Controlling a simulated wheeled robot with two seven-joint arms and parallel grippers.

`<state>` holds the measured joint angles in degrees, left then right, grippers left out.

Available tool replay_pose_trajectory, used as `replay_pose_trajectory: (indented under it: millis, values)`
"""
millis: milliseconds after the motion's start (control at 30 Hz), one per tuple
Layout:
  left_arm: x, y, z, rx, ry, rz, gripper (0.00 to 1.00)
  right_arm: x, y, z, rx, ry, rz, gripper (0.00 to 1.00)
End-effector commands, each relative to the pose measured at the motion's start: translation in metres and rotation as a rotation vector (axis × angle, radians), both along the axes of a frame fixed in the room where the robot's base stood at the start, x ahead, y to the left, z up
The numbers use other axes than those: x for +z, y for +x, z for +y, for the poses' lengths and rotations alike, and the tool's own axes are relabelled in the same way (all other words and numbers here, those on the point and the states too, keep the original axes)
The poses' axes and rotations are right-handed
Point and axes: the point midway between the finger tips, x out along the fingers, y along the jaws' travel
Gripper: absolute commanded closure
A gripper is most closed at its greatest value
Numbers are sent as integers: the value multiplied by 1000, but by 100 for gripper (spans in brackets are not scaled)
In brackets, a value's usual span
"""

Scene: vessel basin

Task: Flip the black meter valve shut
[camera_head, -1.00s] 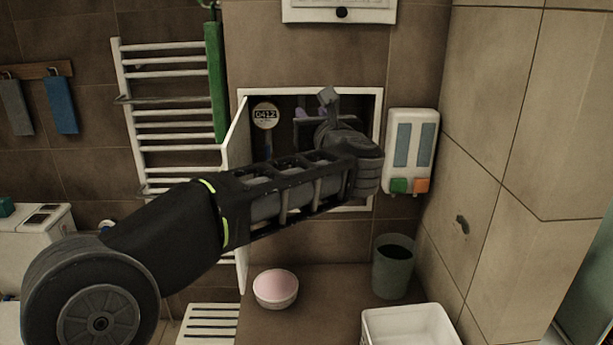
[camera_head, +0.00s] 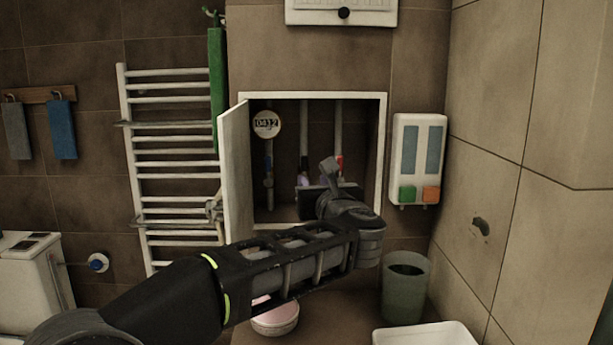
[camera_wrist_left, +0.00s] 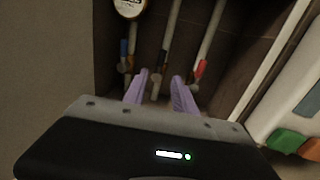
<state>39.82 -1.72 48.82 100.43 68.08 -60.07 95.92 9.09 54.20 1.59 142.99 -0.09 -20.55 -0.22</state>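The open wall cabinet (camera_head: 384,150) holds upright pipes. A round meter (camera_head: 267,124) reading 0412 sits on the left pipe and shows at the top of the left wrist view (camera_wrist_left: 128,8). Below it is a blue valve handle (camera_wrist_left: 123,48); the right pipe has a red handle (camera_wrist_left: 200,69). The middle pipe (camera_wrist_left: 168,45) ends in a fitting (camera_wrist_left: 156,88). I cannot clearly make out a black handle. My left gripper (camera_wrist_left: 161,90) is open, its lavender fingers apart, with the middle pipe's lower end showing between them. I cannot tell if they touch it. My right gripper is out of view.
The cabinet door (camera_head: 236,170) stands open at left, beside a white towel rack (camera_head: 170,138). A soap dispenser (camera_head: 418,158) hangs to the right. A bin (camera_head: 405,288), a pink-topped bowl (camera_head: 275,318) and a white tub (camera_head: 427,335) stand below.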

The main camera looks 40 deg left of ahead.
Motion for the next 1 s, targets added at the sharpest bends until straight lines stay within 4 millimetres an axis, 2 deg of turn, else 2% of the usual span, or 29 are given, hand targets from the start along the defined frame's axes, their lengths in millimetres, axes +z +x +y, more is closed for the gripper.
replay_pose_trajectory:
  millis: [533, 900, 1000]
  values:
    - [0, 46, 52, -1, -4, 0, 67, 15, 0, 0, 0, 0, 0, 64]
    - [0, 50, 57, 0, 0, 0, 67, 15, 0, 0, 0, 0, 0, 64]
    - [0, 50, 57, 0, 0, 0, 75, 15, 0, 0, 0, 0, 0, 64]
